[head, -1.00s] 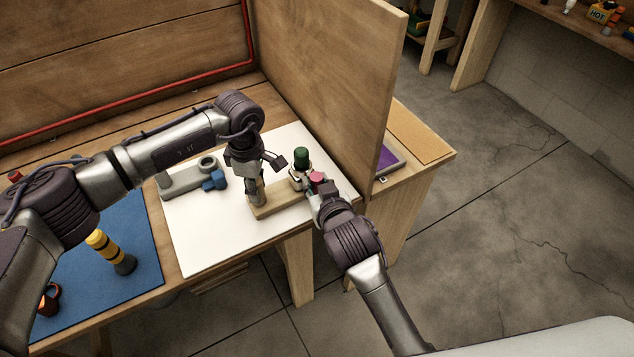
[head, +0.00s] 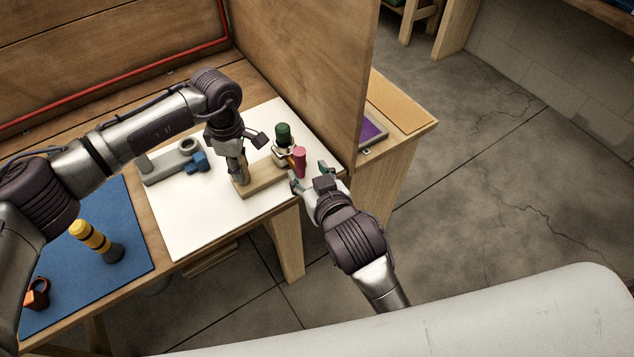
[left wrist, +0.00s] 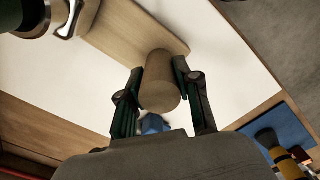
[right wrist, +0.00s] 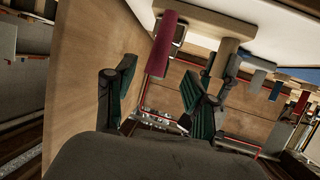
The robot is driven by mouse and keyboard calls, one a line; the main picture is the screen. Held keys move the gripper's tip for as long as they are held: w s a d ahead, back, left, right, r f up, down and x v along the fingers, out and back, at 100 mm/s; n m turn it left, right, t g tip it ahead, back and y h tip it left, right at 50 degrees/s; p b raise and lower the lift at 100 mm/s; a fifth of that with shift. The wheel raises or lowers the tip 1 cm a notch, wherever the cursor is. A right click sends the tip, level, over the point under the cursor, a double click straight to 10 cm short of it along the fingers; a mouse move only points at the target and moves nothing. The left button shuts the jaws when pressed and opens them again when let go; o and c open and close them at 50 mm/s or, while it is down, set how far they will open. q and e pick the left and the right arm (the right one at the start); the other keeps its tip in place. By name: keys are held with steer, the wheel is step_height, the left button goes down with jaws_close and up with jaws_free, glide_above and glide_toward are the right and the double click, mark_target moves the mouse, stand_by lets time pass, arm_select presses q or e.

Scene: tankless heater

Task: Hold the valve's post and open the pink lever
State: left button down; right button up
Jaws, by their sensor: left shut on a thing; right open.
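The valve has a wooden base (head: 262,181) on the white sheet, a dark green knob (head: 283,133) and a pink lever (head: 301,163) at its right end. My left gripper (left wrist: 160,72) is shut on the wooden post (left wrist: 160,88), with one finger on each side of it. In the head view that gripper (head: 238,172) largely hides the post. My right gripper (head: 309,174) is open beside the pink lever, on its near right side. In the right wrist view the lever (right wrist: 166,45) hangs before the open fingers; I cannot tell if they touch it.
A grey fitting with a blue part (head: 197,163) lies left of the valve. A tall wooden panel (head: 310,70) stands close behind and right. A blue mat (head: 130,258) holds a yellow-and-black handled tool (head: 90,236). The floor right of the bench is clear.

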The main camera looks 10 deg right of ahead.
steer(key=v, duration=0.5)
steer(key=shift+s, duration=0.1)
arm_select(q)
steer(key=shift+f, duration=0.1)
steer(key=c, duration=0.7)
jaws_free()
step_height(320, 180, up, 12)
steer(key=shift+r, duration=0.1)
stand_by(0.3)
